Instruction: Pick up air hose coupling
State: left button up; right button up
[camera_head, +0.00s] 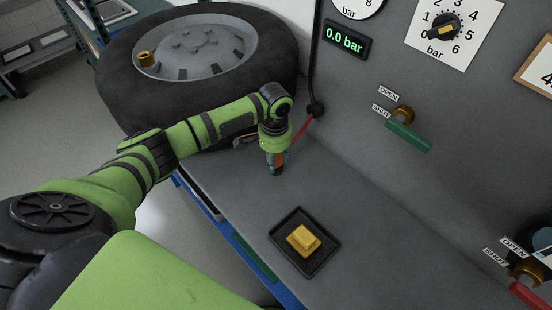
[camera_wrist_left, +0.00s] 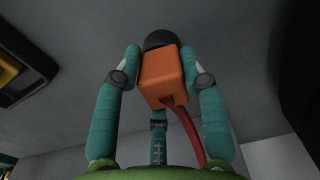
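The air hose coupling is an orange block with a dark rounded end. In the left wrist view the coupling (camera_wrist_left: 163,78) sits between the teal fingers of my left gripper (camera_wrist_left: 160,60), which press against both its sides. In the head view my left gripper (camera_head: 276,163) points down over the grey bench, with a little of the orange coupling (camera_head: 277,158) showing between the fingers. A red hose (camera_head: 301,130) runs from it up to a dark fitting on the wall panel. Whether the coupling touches the bench is hard to tell. My right gripper is not in view.
A tyre (camera_head: 120,85) lies behind my left arm, with a brass cap (camera_head: 145,59) on its wheel. A black tray (camera_head: 278,238) holds a yellow block (camera_head: 303,240) on the bench. A green-handled valve (camera_head: 408,137) and a gauge reading 0.0 bar (camera_head: 343,39) are on the panel.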

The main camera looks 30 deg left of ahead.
pick_arm(q)
jog(key=shift+a, duration=0.1)
jog(key=shift+r+b, duration=0.3)
jog(key=shift+r, duration=0.3)
notch_tip(320, 180, up, 3)
jog(key=shift+f+b, duration=0.2)
jog(key=shift+b, duration=0.25)
jog(key=shift+s+d+r+b, duration=0.3)
jog(key=shift+s+d+r, duration=0.3)
jog(key=shift+d+r, duration=0.95)
jog(key=shift+s+d+r+b, duration=0.35)
jog(key=shift+s+d+r, duration=0.35)
jog(key=shift+d, duration=1.5)
jog(key=shift+s+d+r+b, duration=0.3)
jog(key=shift+s+d+r, duration=0.15)
jog(key=shift+d+r, duration=1.2)
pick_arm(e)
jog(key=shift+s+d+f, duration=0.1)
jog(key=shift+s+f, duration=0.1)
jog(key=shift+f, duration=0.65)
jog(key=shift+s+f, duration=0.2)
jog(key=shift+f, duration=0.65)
pick_arm(q)
jog(key=shift+d+f, duration=0.25)
jog(key=shift+f, duration=0.05)
